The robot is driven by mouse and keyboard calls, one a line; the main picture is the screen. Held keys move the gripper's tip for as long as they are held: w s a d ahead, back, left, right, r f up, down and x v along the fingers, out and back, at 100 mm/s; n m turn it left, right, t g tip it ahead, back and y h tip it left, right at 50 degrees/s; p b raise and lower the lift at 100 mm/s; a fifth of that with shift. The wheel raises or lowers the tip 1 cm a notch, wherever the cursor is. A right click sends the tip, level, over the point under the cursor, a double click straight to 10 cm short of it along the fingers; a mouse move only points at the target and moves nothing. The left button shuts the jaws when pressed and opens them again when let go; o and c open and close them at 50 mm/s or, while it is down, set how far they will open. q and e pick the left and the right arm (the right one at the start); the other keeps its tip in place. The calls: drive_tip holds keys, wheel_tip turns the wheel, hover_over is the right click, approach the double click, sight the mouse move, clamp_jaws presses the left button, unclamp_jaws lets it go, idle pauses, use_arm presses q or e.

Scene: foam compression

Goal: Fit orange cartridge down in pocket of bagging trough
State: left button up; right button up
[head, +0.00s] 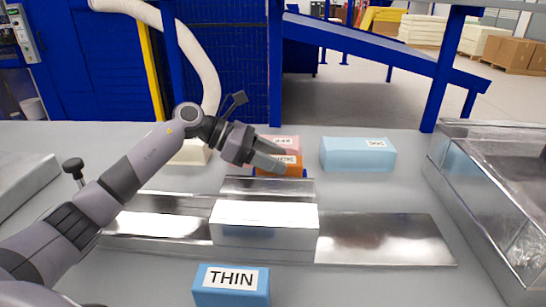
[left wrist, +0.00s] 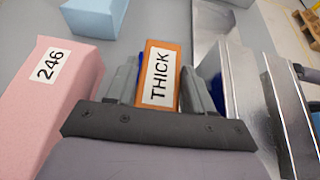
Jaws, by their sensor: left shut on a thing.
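The orange cartridge (head: 292,170) sits behind the metal channel in the head view, with blue edges beside its base. In the left wrist view the orange cartridge (left wrist: 155,77) bears a white label reading THICK. My left gripper (head: 275,162) is shut on it, with one finger on each side; the fingers also show in the left wrist view (left wrist: 158,88). The shiny metal assembly on the table, which looks like the bagging trough (head: 385,240), has a raised block in its middle. I cannot make out its pocket. My right gripper is not in view.
A pink block (left wrist: 70,105) labelled 246 lies beside the gripper. A light blue block (head: 357,153) stands to the right. A blue block labelled THIN (head: 205,292) is at the front. A cream block (head: 190,153) is behind my arm. A large metal bin (head: 490,200) borders the right.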

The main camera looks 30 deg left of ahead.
use_arm(q)
drive_tip(key=shift+f, duration=0.1)
drive_tip(key=shift+f+b, duration=0.6)
drive_tip(key=shift+b, duration=0.15)
drive_tip(key=o, duration=1.3)
drive_tip(key=shift+f, duration=0.1)
